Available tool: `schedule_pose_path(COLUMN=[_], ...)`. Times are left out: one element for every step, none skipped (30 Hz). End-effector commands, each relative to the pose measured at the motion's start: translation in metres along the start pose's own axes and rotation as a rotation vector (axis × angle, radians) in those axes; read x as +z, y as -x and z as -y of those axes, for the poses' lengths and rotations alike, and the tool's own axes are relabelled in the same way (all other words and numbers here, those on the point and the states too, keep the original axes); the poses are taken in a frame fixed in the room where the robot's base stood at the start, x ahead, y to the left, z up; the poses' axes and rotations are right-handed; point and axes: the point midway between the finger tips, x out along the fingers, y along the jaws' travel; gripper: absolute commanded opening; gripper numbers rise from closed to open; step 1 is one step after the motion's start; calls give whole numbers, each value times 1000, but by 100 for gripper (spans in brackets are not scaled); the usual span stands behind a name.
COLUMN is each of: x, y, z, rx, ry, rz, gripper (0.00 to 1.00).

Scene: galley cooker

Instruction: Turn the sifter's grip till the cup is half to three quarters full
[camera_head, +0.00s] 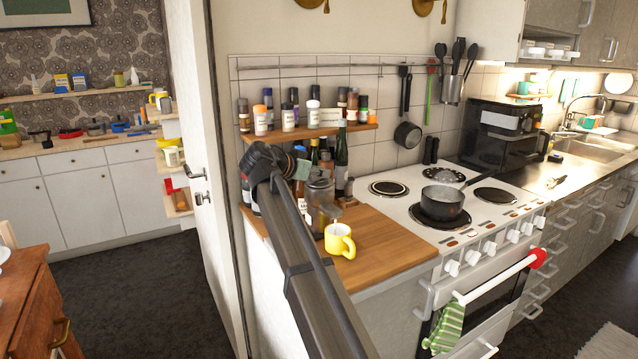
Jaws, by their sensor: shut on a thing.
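The sifter (320,196), a greyish see-through canister with a dark top, is on the wooden worktop at the left of the cooker. A yellow cup (341,247) stands upright at the sifter's lower front right, its handle toward the viewer. The cup's opening looks pale, but I cannot tell its fill level. My gripper (302,170) is at the sifter's upper left, at the end of my dark arm. It is shut on the sifter's grip, though the fingertips are small and dark here and the grip itself is mostly hidden. My arm covers the sifter's lower left.
Bottles (341,158) crowd behind the sifter under a spice shelf (310,131). A pot (442,202) sits on the cooker (478,205) to the right. The worktop (391,243) is clear right of the cup. A white door (190,150) stands at the left.

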Motion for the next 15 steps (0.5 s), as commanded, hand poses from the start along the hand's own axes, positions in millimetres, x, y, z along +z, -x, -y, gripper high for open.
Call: schedule_pose_path(x=[1,1,1,1,0,0,0,0,0,0,0,0,0,0,0], y=[-2,-2,-2,-2,-3,-3,-3,-3,-3,-3,-3,-3,-2,-2,-2], z=[6,5,5,5,5,5,5,5,5,5,5,4,4,4,4], rx=[43,70,105,131,158,193,219,246,280,306,331,363,386,410,439], ry=[-17,-29,-42,-54,-64,-79,-90,-100,-115,-124,-135,-148,-157,-167,-179], rz=[2,1,2,2,1,2,1,1,2,2,2,2,2,2,3], gripper=[0,0,0,0,0,0,0,0,0,0,0,0,0,0,0])
